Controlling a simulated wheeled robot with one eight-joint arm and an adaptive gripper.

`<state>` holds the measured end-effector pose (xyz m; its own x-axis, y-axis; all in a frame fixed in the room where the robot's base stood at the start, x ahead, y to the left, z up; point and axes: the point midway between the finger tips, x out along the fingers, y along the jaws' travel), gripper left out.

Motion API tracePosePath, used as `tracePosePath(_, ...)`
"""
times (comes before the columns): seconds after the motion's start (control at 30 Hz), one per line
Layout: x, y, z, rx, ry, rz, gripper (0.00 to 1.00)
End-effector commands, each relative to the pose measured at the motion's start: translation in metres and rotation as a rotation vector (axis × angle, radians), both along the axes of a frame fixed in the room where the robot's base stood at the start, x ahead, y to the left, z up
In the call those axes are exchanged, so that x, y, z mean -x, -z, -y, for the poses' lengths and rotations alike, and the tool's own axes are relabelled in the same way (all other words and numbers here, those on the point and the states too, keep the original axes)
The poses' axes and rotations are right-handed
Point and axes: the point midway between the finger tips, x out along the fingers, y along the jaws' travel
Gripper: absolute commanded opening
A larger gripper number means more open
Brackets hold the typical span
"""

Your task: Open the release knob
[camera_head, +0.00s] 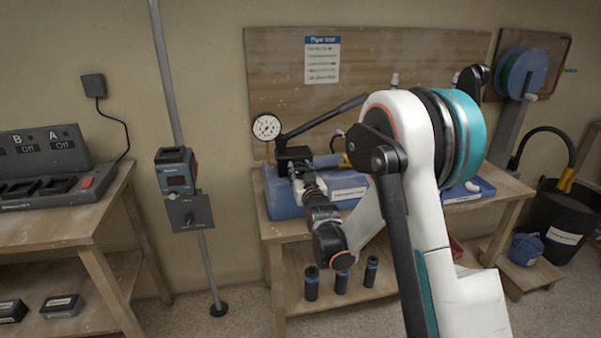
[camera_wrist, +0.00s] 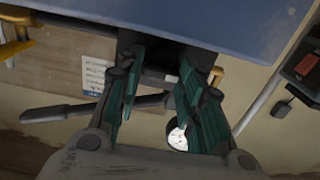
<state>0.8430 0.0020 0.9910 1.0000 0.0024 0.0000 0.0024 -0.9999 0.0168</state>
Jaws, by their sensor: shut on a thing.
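The hand pump stands in a blue tray (camera_head: 283,205) on the wooden bench. It has a dark body (camera_head: 293,155), a round white gauge (camera_head: 267,127) and a long black lever (camera_head: 325,115) slanting up to the right. My gripper (camera_head: 299,178) reaches the front of the pump body. In the wrist view my gripper (camera_wrist: 163,72) has its teal-padded fingers on either side of a dark part, which I take as the release knob (camera_wrist: 163,58). It is shut on it. The knob's shape and turn are hidden by the fingers and shadow. The gauge also shows in the wrist view (camera_wrist: 178,138).
Several black cylinders (camera_head: 342,284) stand on the lower shelf. A grey pole (camera_head: 176,90) carries a teal device (camera_head: 175,172) left of the bench. A second bench (camera_head: 60,225) stands at far left, and a black bucket (camera_head: 560,220) at far right.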

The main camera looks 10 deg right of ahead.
Motion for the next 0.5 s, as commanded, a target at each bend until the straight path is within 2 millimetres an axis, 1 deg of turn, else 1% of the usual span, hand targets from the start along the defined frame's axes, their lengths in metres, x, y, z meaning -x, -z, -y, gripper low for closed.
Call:
tracePosePath(0.07, 0.0001, 0.0001, 0.0002, 0.001, 0.000, 0.000, 0.11)
tracePosePath(0.1, 0.0001, 0.0001, 0.0002, 0.000, 0.000, 0.000, 0.39)
tracePosePath(0.17, 0.0001, 0.0001, 0.0002, 0.000, 0.000, 0.000, 0.52)
tracePosePath(0.5, 0.0010, 0.0001, 0.0002, -0.001, 0.000, 0.000, 0.52)
